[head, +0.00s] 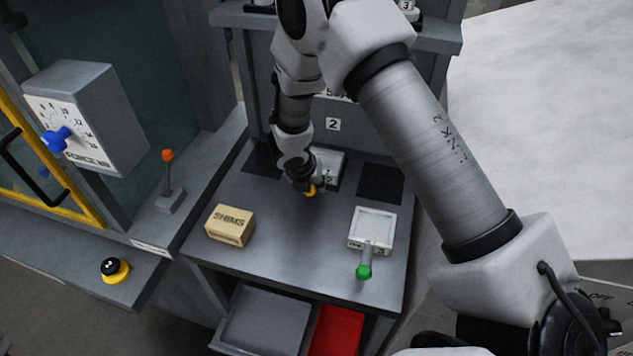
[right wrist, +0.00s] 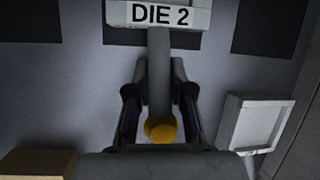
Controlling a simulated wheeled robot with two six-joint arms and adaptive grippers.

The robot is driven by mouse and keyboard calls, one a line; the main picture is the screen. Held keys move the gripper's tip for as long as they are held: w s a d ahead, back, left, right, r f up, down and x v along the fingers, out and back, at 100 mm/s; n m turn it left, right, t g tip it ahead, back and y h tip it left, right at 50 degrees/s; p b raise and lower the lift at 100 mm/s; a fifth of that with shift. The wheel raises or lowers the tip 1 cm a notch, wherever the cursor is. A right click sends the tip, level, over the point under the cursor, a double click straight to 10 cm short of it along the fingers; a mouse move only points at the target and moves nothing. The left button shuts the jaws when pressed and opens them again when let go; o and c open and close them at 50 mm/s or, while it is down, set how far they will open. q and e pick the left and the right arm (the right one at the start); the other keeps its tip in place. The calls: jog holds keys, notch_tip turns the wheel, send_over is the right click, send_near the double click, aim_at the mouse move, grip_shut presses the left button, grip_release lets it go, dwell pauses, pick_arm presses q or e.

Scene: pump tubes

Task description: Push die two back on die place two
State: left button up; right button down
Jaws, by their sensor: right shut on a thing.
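Die two (head: 328,163) is a pale block marked "DIE 2" with a grey handle ending in a yellow knob (head: 311,190). It stands flat on the bench near the back wall, below the number 2 plate (head: 333,124). In the right wrist view the die (right wrist: 160,15) is at the top, its knob (right wrist: 161,130) toward me. My right gripper (right wrist: 160,95) is shut around the handle; in the head view it (head: 305,185) is partly hidden by its own arm. My left gripper is out of view.
A dark square lies left (head: 262,158) and right (head: 380,183) of die two. A white die with a green knob (head: 372,230) stands front right. A SHIMS box (head: 230,226) stands front left. A lever with a red-orange ball (head: 168,156) is further left.

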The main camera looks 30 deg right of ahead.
jog(key=shift+s+a, duration=0.15)
jog(key=shift+s, duration=0.05)
jog(key=c, duration=1)
grip_release()
jog(key=shift+w, duration=0.15)
jog(key=shift+o, duration=0.2)
jog(key=shift+r, duration=0.1)
jog(key=v, duration=1.1)
jog(key=shift+r, duration=0.35)
jog(key=shift+a, duration=0.1)
